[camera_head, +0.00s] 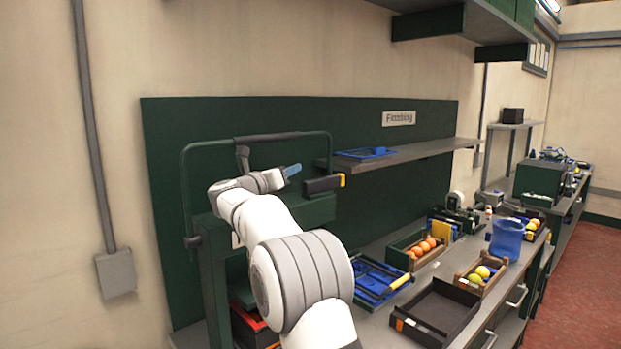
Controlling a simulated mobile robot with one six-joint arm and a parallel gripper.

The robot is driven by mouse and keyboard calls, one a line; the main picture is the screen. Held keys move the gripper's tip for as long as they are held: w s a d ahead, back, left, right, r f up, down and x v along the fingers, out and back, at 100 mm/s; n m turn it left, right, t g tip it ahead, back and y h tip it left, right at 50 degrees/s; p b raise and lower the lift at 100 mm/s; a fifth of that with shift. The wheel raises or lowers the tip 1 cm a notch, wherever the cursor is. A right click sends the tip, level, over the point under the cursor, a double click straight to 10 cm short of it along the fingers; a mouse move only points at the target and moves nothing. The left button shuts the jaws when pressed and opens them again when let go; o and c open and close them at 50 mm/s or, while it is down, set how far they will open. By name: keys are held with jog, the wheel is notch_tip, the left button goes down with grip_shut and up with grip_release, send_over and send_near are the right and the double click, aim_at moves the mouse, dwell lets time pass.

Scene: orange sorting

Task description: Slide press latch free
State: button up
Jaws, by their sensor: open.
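A dark green press (309,209) with a tubular frame and a black-gripped top bar (280,137) stands at the left of the bench. A black block with a yellow end (324,184) sits at the top right of the press; it may be the latch, but I cannot tell for sure. My white arm reaches up from the bottom, in front of the press. My gripper (285,174) is open at the press's upper part, left of the black block and apart from it in the picture. A blue piece shows at its tip. The arm hides much of the press.
A shelf (430,150) holds a blue tray (366,153). On the bench are a blue rack (376,281), an empty black tray (437,311), crates of oranges (423,247) and yellow fruit (482,273), and a blue bin (507,238).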

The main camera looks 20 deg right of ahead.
aim_at(308, 181)
jog(key=f+m+g, duration=0.1)
jog(key=m, duration=0.1)
jog(key=f+m+g, duration=0.1)
jog(key=m, duration=0.1)
jog(key=d+f+m+g+h, duration=0.1)
jog(key=m+g, duration=0.1)
jog(key=shift+s+f, duration=0.25)
jog(key=shift+s, duration=0.05)
jog(key=shift+d+g, duration=0.15)
jog(key=shift+g, duration=0.15)
jog(key=shift+m, duration=0.3)
jog(key=p+x, duration=0.3)
jog(key=x, duration=0.3)
jog(key=shift+s+d, duration=0.1)
jog(key=shift+w+d+p, duration=0.25)
jog(key=shift+d+p, duration=0.05)
jog(key=shift+d, duration=0.35)
jog(key=shift+c, duration=0.4)
grip_shut()
